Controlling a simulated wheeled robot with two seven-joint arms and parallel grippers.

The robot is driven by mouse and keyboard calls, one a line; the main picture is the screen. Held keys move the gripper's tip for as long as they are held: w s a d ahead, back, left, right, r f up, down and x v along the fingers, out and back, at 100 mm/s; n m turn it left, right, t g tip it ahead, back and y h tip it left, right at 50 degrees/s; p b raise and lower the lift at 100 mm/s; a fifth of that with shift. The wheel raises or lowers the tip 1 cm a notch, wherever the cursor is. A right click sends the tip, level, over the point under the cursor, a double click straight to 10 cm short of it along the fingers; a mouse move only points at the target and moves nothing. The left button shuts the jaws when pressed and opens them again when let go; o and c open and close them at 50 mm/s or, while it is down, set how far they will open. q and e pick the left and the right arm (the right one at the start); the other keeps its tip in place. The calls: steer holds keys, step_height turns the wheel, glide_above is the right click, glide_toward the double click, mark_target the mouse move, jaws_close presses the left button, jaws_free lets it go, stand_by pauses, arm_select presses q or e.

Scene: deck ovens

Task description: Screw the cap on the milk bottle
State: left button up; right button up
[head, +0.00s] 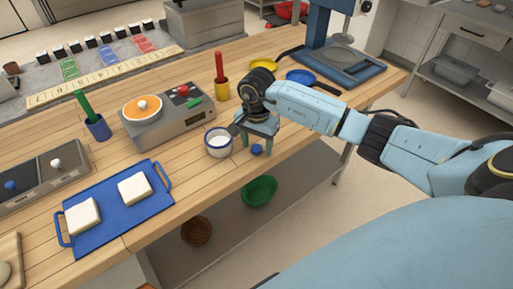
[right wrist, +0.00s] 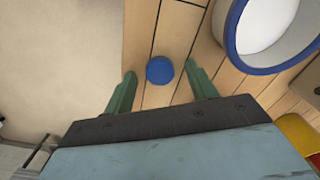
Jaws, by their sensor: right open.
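A small round blue cap (head: 257,149) lies on the wooden counter near its front edge. In the right wrist view the cap (right wrist: 160,70) sits between the fingertips of my right gripper (right wrist: 160,78). That gripper (head: 258,143) is open, pointing down over the cap; I cannot tell how high above it the fingers are. A white pot with a blue rim (head: 209,150) and white contents stands just left of the gripper; it also shows in the right wrist view (right wrist: 232,38). I cannot make out a milk bottle. My left gripper is not in view.
A blue tray (head: 125,222) with white blocks lies left. Yellow (head: 264,64) and blue (head: 300,76) pans are behind my arm. The counter's front edge is close.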

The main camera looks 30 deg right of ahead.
mark_target(256, 148)
steer(key=shift+c, duration=0.3)
steer(key=c, duration=1)
steer(key=shift+r, duration=0.1)
step_height(256, 148, up, 10)
steer(key=shift+a, duration=0.1)
